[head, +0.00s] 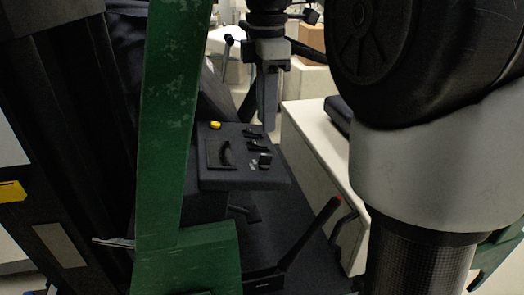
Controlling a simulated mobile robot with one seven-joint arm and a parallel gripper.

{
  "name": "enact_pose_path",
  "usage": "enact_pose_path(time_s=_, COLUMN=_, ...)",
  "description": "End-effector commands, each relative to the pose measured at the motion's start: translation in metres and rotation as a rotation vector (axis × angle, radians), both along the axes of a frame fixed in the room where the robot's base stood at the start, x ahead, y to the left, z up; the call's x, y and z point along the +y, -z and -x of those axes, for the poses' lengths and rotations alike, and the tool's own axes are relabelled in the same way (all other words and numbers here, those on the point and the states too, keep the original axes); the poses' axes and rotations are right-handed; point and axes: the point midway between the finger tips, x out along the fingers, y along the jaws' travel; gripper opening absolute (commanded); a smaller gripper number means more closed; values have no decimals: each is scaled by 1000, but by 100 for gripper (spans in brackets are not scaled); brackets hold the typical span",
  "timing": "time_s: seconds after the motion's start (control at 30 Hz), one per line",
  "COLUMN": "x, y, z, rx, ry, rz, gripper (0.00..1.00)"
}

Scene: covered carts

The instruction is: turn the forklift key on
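The forklift's dark control panel (212,177) is near the middle of the head view. It carries a round yellow button (215,125), a black curved handle (226,153) and several small black controls (257,145) on its right side. A small dark piece (265,160) stands near the panel's right front edge, beside pale markings. I cannot tell which of these is the key. My gripper (268,125) points down above the panel's far right side, apparently clear of the controls. Its fingers are seen nearly edge-on, so the gap between them does not show.
A green upright post (165,120) stands left of the panel, joined to a green body (195,262) below. A red-tipped lever (310,235) rises at the right front. A white cabinet (318,150) stands behind it. My arm blocks much of the right side.

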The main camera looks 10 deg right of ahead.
Motion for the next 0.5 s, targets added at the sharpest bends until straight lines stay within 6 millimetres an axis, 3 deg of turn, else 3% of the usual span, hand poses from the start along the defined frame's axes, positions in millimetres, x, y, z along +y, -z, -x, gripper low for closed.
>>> enact_pose_path(time_s=0.2, x=0, y=49, z=1, rx=3, ry=0, rz=0, gripper=25)
enact_pose_path(time_s=0.5, x=0, y=86, z=1, rx=1, ry=0, rz=0, gripper=25)
